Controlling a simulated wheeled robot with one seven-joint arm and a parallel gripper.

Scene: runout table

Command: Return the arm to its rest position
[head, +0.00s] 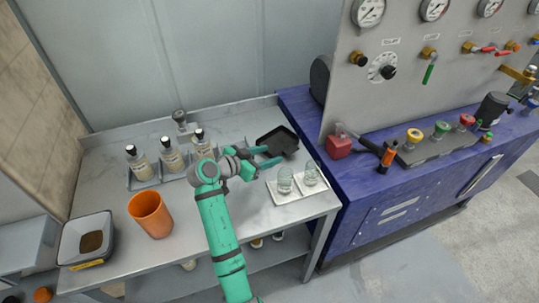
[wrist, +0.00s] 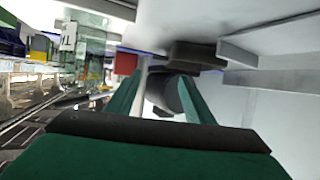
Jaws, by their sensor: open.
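My green arm (head: 222,235) reaches up from the bottom of the head view and over the light grey table (head: 195,240). My gripper (head: 270,156) is at its end, pointing right, with two green fingers apart and nothing seen between them. It is just in front of a black square tray (head: 283,140) and to the left of two glasses; I cannot tell its height above the table. In the wrist view my gripper (wrist: 162,88) shows both fingers spread, with a dark rounded shape beyond them that I cannot name.
Two clear glasses (head: 285,180) stand on a white tray (head: 281,198). Several black-capped bottles (head: 138,163) stand behind and left of my arm. An orange cup (head: 150,214) and a grey tub (head: 75,246) are at the left. A blue bench (head: 380,190) with a gauge panel (head: 400,90) adjoins at right.

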